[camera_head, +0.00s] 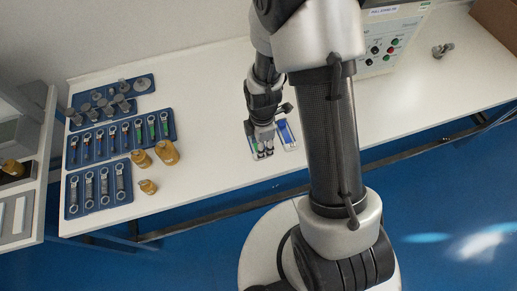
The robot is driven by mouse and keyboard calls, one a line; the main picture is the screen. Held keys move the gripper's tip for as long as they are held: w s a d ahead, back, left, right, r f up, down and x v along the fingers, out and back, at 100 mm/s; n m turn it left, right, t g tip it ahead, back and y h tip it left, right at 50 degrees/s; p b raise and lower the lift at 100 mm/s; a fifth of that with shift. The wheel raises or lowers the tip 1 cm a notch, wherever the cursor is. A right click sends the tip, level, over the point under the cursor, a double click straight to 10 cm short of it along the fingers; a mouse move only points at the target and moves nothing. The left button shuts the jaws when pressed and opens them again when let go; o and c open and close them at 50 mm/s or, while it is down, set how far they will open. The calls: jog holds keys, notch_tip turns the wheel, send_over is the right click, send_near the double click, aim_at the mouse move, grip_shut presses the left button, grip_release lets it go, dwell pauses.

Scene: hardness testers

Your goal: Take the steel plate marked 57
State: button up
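My gripper (264,138) points down over the middle of the white table, at small holders holding little blocks or plates. One holder (257,155) shows green and pale pieces right by the fingertips. Another holder (291,145) with a blue piece (283,128) lies just to the right. The pieces are too small to read any marking, so I cannot tell which one, if any, is the steel plate marked 57. My gripper and arm hide part of the holders. I cannot see whether the fingers are open or shut, or touching anything.
On the white table (215,80), blue trays with ring-ended tools (103,187) and grey cylinders (121,102) lie at the left. Brass weights (167,153) stand beside them. A tester box (385,45) stands at the back right. The table's right part is mostly clear.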

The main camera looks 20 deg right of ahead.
jog(key=f+b, duration=0.2)
jog(key=f, duration=0.3)
jog(key=shift+d, duration=0.2)
jog(key=shift+c, duration=0.4)
jog(key=shift+s, duration=0.1)
grip_shut()
